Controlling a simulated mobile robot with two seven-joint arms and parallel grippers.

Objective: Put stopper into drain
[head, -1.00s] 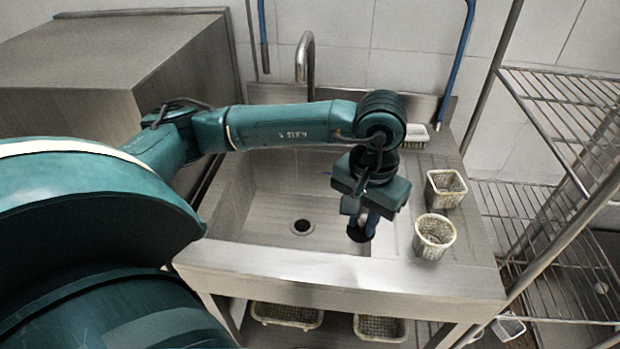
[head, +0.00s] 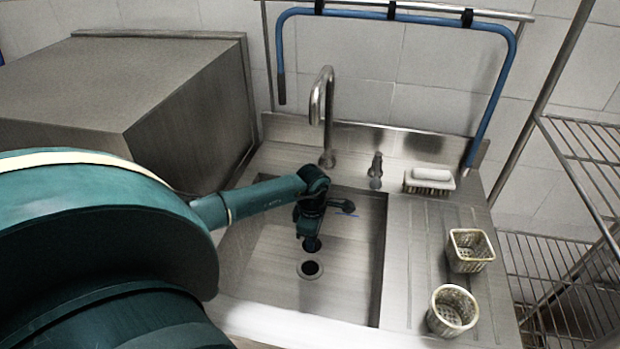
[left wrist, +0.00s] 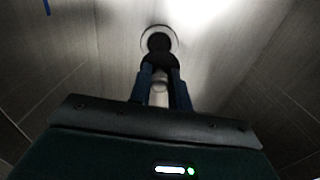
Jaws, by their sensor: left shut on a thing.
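The left gripper (head: 312,240) reaches down into the sink, just behind the drain (head: 310,269) as the head view shows it. The drain is a dark hole with a metal ring in the sink floor. In the left wrist view, the two blue fingers (left wrist: 160,88) are shut on the pale stem of the dark round stopper (left wrist: 160,58). The stopper overlaps the near part of the drain's pale ring (left wrist: 145,35). The drain looks uncovered in the head view, so the stopper seems to be above it; the gap cannot be told. My right gripper is not in view.
The sink basin walls (head: 380,265) surround the gripper. A tall faucet (head: 322,115) stands behind it. Two perforated baskets (head: 470,250) (head: 452,311) and a brush (head: 430,178) sit on the right drainboard. A wire shelf (head: 590,160) stands at the right.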

